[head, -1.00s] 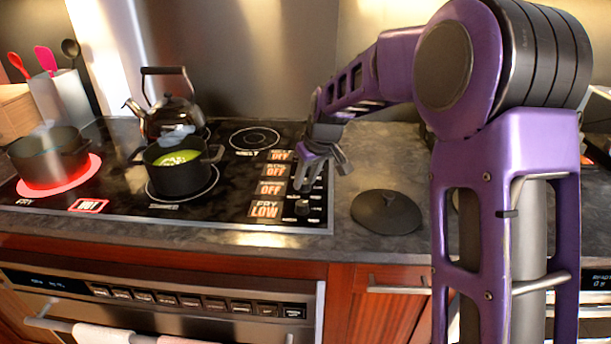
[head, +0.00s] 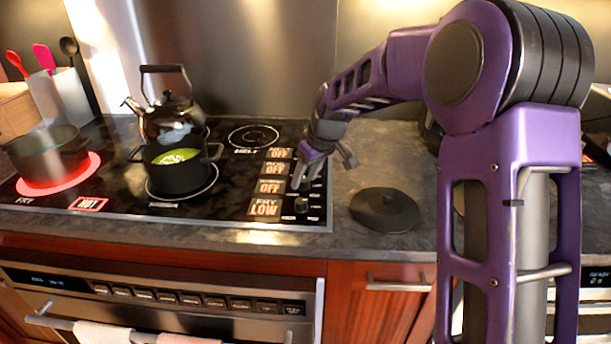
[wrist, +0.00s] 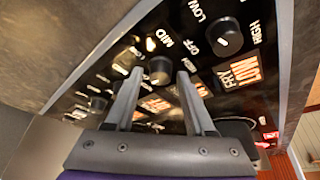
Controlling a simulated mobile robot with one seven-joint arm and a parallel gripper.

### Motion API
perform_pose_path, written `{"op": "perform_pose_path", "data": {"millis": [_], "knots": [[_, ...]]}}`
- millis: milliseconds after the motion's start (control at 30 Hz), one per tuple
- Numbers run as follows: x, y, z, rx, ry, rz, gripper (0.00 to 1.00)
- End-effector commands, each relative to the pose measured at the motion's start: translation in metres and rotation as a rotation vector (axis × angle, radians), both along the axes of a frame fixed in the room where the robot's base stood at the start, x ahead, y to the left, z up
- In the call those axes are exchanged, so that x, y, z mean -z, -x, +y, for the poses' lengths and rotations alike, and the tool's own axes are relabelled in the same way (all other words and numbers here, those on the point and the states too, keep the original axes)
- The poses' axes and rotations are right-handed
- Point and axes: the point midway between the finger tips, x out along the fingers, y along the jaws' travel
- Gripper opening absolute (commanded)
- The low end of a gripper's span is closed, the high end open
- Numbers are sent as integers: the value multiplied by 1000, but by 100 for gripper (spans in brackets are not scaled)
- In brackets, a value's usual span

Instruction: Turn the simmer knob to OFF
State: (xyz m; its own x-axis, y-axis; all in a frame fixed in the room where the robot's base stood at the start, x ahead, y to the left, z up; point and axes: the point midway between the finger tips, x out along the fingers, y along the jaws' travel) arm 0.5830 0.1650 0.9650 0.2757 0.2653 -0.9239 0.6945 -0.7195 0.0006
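The control panel at the stove's right side has a column of knobs. A dark round knob (wrist: 159,70), which I take as the simmer knob, sits between my fingertips in the wrist view, with a gap on each side. My gripper (head: 322,168) is open over the panel, fingers pointing down. In the head view it hides part of the knobs.
A black pot with green contents (head: 180,170) sits on the middle burner, a kettle (head: 172,115) behind it. A pot (head: 48,155) stands on a glowing red burner at left. A dark lid (head: 385,210) lies on the counter right of the panel.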

Motion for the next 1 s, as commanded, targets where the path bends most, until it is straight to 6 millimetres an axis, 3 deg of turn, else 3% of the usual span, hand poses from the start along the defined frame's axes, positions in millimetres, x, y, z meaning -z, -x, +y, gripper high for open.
{"op": "perform_pose_path", "data": {"millis": [333, 467, 1000], "knots": [[-1, 0, 0, 1, 0, 0, 66], [-10, 2, -3, 2, -1, -2, 66], [-123, 35, -35, 2, 0, -4, 66]]}}
